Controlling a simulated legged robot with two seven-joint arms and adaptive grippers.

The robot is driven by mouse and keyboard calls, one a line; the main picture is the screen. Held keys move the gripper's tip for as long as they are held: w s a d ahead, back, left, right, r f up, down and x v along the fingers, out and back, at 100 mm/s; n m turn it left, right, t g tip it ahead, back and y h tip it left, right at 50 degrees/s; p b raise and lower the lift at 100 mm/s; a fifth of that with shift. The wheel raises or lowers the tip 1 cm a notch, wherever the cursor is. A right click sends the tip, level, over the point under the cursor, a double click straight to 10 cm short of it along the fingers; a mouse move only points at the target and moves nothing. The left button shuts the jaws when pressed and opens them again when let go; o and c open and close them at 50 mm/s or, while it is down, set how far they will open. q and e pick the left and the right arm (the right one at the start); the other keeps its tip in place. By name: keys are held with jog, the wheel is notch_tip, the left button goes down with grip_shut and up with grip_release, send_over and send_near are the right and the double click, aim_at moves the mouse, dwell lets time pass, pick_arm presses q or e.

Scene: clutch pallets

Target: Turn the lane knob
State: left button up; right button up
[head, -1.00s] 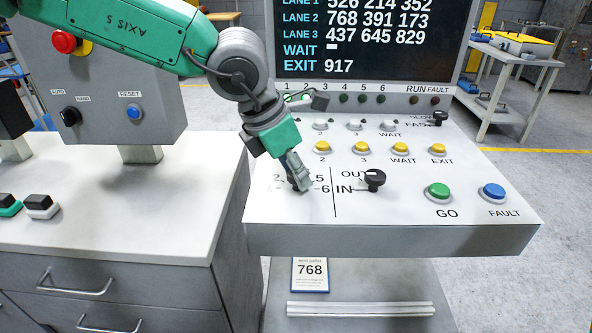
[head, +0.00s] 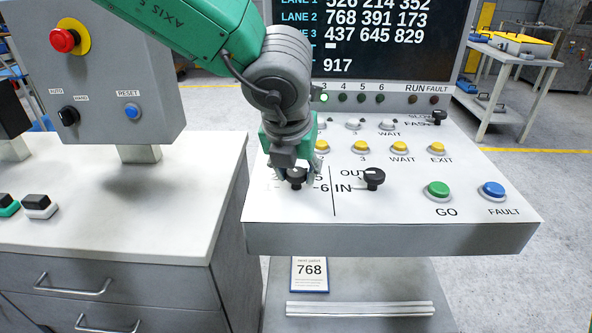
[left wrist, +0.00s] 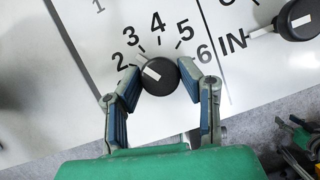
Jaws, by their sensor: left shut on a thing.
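The lane knob (left wrist: 160,86) is a round black knob with a white pointer mark, on a white panel dial numbered 2 to 6. Its mark points to the upper left, roughly toward 2 and 3. My left gripper (left wrist: 158,73) has a blue-grey finger on each side of the knob and is shut on it. In the head view the left gripper (head: 294,172) reaches down over the knob (head: 297,182), hiding part of it and its numbers. My right gripper is in neither view.
An IN/OUT selector (head: 374,178) stands just right of the dial. A row of yellow buttons (head: 361,147) lies behind, with green GO (head: 438,190) and blue FAULT (head: 493,191) buttons to the right. Lamp 3 (head: 323,98) glows green. A screen (head: 380,45) stands behind.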

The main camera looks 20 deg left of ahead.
pick_arm(q)
jog(key=shift+w+d+r+n+y, duration=0.1)
jog(key=shift+n+y, duration=0.6)
jog(key=shift+n, duration=1.2)
jog(key=o, duration=1.1)
jog(key=shift+o, duration=0.2)
jog(key=v, duration=1.1)
jog(key=shift+d+r+g, duration=0.15)
jog(key=shift+r+g, duration=0.15)
jog(key=shift+r, duration=0.15)
jog(key=shift+w, duration=0.1)
